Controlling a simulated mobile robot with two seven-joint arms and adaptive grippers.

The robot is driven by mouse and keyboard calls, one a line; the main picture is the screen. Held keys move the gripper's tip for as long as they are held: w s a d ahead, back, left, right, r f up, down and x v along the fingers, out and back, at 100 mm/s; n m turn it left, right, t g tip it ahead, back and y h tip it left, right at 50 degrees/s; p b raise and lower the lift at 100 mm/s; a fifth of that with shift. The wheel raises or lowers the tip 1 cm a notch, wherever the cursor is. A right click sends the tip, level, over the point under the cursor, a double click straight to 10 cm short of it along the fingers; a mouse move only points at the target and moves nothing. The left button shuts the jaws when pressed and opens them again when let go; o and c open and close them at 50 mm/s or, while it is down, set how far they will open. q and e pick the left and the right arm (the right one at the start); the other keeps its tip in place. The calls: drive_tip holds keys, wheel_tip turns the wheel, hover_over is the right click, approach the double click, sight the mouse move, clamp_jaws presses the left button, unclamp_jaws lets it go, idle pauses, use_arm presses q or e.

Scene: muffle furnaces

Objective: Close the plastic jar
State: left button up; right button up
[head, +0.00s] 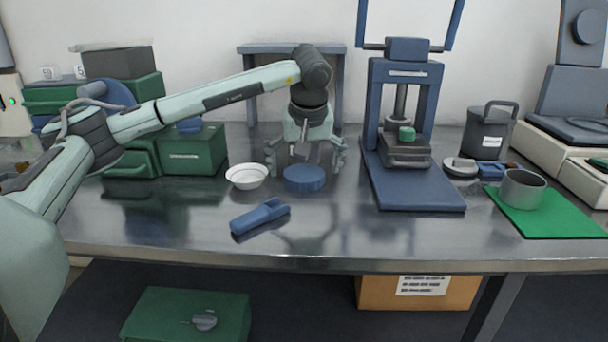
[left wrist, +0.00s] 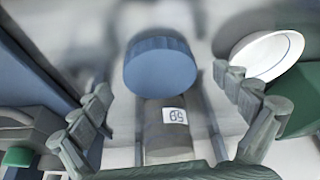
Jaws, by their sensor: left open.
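A ridged blue round lid (head: 304,178) lies flat on the metal bench; it also shows in the left wrist view (left wrist: 160,65). A grey-brown cylinder (left wrist: 167,138) with a white number label shows right beside the lid in the left wrist view, between my fingers; I cannot tell whether it is the jar's body or whether it touches the lid. My left gripper (head: 308,158) points down just behind the lid, its fingers spread wide; they also show in the left wrist view (left wrist: 165,125). It holds nothing that I can see. My right gripper is out of view.
A white bowl (head: 247,176) stands left of the lid, and a blue tool (head: 261,217) lies in front. Green boxes (head: 196,150) stand at the left. A blue press (head: 413,190) stands to the right. A metal cup (head: 522,189) stands on a green mat (head: 560,222). The front bench is largely clear.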

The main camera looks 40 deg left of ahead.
sight(303, 175)
use_arm(q)
drive_tip(key=shift+w+f, duration=0.1)
drive_tip(key=shift+f, duration=0.15)
drive_tip(key=c, duration=0.9)
drive_tip(key=shift+o, duration=0.2)
drive_tip(key=shift+r, duration=0.15)
drive_tip(key=shift+r, duration=0.25)
drive_tip(key=r, duration=0.3)
drive_tip(key=shift+a+r, duration=0.2)
drive_tip(key=shift+r, duration=0.15)
drive_tip(key=s+a+r, duration=0.6)
drive_tip(key=s, duration=0.3)
drive_tip(key=shift+s+a+r, duration=0.15)
drive_tip(key=shift+s+r, duration=0.15)
drive_tip(key=shift+s, duration=0.05)
